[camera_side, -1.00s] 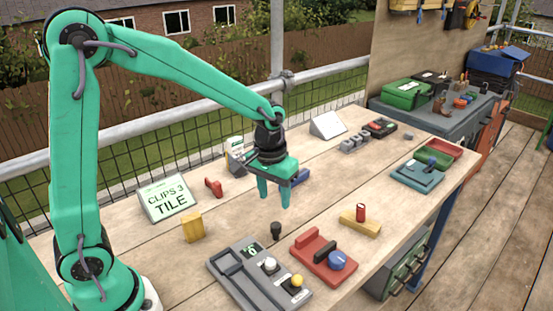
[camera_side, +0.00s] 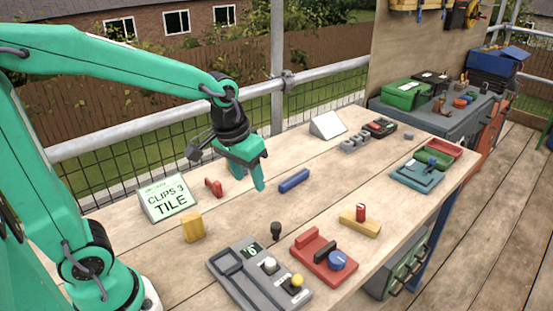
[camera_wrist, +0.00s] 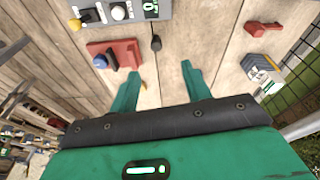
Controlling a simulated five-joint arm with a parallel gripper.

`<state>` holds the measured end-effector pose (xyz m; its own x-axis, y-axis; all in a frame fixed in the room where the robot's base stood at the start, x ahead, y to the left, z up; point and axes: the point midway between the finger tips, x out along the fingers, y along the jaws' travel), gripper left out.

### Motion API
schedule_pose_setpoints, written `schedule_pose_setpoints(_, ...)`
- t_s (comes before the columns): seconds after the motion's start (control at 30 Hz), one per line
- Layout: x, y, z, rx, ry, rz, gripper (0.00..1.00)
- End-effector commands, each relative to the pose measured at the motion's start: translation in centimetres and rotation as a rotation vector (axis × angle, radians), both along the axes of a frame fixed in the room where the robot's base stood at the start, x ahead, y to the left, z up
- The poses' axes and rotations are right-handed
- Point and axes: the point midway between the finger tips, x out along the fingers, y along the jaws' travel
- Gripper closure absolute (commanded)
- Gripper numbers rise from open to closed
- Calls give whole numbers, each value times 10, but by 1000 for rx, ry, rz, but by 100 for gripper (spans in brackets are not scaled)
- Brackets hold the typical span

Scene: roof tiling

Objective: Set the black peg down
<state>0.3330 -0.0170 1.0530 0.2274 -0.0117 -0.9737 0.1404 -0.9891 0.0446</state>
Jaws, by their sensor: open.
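The black peg (camera_side: 276,231) stands on the wooden bench top, just behind the grey panel's back right corner. It also shows in the wrist view (camera_wrist: 156,43), ahead of the gap between my fingers. My gripper (camera_side: 251,183) is open and empty above the bench, up and to the left of the peg in the side view, and apart from it. Both fingers show spread in the wrist view (camera_wrist: 160,72), with nothing between them.
A grey panel (camera_side: 236,284) with knobs and a "6" display lies in front. A red block (camera_side: 310,264) with a blue knob is beside it. A blue bar (camera_side: 294,180), a yellow block (camera_side: 192,227) and a sign (camera_side: 167,200) stand around. Bare wood surrounds the peg's far side.

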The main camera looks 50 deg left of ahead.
Motion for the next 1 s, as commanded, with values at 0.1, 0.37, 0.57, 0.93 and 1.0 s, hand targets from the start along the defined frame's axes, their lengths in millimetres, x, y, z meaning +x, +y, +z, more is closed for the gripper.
schedule_pose_setpoints(0.1,-19,4,15,5,-50,-22,52)
schedule_pose_setpoints(0.37,-61,11,36,26,-147,-72,52)
schedule_pose_setpoints(0.57,-89,15,43,45,-215,-107,52)
schedule_pose_setpoints(0.93,-109,17,45,64,-263,-135,52)
schedule_pose_setpoints(1.0,-109,17,45,64,-263,-135,52)
